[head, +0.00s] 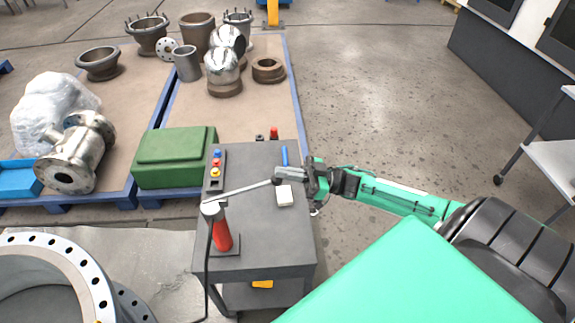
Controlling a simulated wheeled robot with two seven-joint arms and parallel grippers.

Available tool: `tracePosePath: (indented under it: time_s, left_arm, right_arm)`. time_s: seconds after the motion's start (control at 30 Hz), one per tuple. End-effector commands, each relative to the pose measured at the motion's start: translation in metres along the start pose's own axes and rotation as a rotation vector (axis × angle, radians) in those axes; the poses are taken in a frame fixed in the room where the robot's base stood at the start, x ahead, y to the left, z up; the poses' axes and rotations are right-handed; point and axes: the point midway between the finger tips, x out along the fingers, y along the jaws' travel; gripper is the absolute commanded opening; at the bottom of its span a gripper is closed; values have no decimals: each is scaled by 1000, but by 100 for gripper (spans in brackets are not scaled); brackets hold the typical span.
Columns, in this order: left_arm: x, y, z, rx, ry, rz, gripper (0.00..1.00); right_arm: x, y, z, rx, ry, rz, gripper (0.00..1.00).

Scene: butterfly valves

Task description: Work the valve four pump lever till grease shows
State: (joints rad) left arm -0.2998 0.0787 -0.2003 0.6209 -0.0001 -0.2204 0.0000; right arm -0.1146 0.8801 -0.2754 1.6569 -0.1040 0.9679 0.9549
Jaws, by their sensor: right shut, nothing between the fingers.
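A red grease pump (222,236) with a grey head stands upright on a grey cart at its front left. Its thin grey pump lever (243,190) runs from the head to the right and slightly back, to a dark end near my right gripper. My right gripper (284,177) reaches in from the right over the cart, shut and empty at the lever's far end. I cannot tell whether it touches the lever. My left gripper is out of view. No grease shows. Which valve is number four cannot be read.
The grey cart (262,236) also holds a white block (284,196), a blue item (285,156) and a button panel (215,170). A green box (173,158) and metal valve bodies (76,152) stand on pallets behind. A large flanged ring (92,270) is at lower left. Floor at upper right is clear.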

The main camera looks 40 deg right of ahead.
Motion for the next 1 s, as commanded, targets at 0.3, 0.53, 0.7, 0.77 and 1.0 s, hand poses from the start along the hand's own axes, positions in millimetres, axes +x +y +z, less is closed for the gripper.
tracePosePath:
  time_s: [0.3,0.53,0.7,0.77,1.0]
  left_arm:
    - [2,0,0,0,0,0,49]
    - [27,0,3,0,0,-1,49]
    - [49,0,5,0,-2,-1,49]
    - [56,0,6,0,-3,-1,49]
    - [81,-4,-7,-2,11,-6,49]
  right_arm:
    - [-1,0,2,0,3,0,0]
    - [-12,0,20,1,66,0,0]
    - [-22,0,32,1,136,1,0]
    - [-25,0,37,1,161,1,0]
    - [-36,0,56,1,256,1,0]
